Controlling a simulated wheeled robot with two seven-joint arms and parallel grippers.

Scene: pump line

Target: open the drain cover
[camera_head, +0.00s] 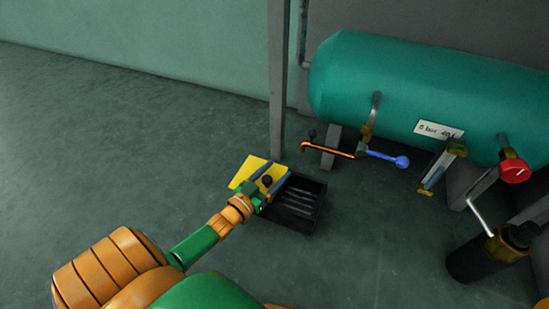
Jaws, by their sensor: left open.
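The drain is a black open-topped box (300,204) on the floor, with dark slats showing inside. A yellow plate, which looks like the drain cover (246,171), stands at the box's far left side, clear of much of the opening. It looks raised or tilted, but its exact angle and hinge are hard to tell. My left gripper (268,184) is open at the cover's right part, over the left edge of the box, and hides part of both. I cannot tell whether it touches the cover. My right gripper is out of view.
A teal tank (400,80) stands at the right, with an orange lever (328,149), a blue handle (385,159) and a red knob (514,171) below it. A grey post (278,80) rises behind the box. The left floor is clear.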

